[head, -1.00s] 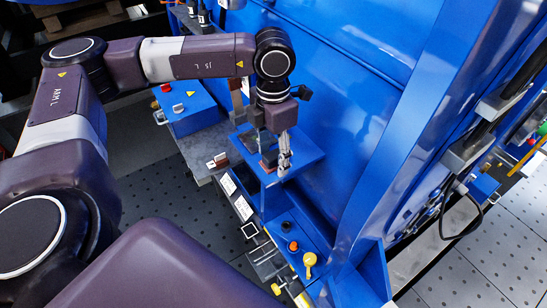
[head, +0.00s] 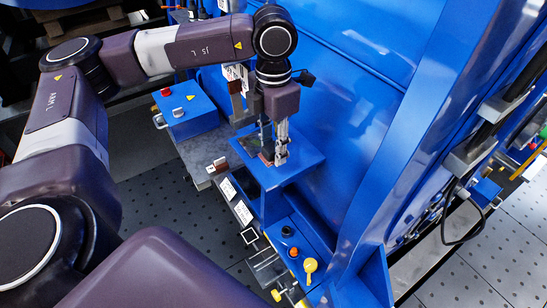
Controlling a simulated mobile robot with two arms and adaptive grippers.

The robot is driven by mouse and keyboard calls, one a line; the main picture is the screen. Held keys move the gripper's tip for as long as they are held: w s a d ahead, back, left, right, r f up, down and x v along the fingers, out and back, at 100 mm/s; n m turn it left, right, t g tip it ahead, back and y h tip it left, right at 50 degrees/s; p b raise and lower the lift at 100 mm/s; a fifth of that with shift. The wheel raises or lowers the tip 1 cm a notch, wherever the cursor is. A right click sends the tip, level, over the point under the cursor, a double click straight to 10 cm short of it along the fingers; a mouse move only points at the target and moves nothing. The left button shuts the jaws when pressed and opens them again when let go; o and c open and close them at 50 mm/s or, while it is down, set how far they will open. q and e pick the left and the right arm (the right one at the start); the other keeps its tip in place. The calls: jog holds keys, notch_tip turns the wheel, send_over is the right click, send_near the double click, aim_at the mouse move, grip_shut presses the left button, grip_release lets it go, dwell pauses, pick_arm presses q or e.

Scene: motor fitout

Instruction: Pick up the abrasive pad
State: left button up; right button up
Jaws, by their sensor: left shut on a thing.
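My left gripper (head: 273,152) points down over a small blue shelf (head: 303,160) fixed to the blue machine wall. It is shut on a small reddish-brown piece, which looks like the abrasive pad (head: 266,157), low between its fingertips. The fingers hide much of the pad, and I cannot tell whether it still touches the shelf. A dark greenish flat patch shows on the shelf just behind the fingers. My right gripper is not in view.
A blue control box (head: 188,112) with red and grey buttons stands to the left. A small brown-and-white block (head: 218,165) lies on the grey bench edge. Below the shelf is a blue panel with an orange button (head: 293,252) and a yellow knob (head: 310,266).

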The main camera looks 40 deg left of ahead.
pick_arm(q)
notch_tip(320, 180, up, 10)
jog(key=shift+d+r+b, duration=0.1)
jog(key=shift+b, duration=0.9)
notch_tip(320, 180, up, 6)
jog(key=p, duration=0.1)
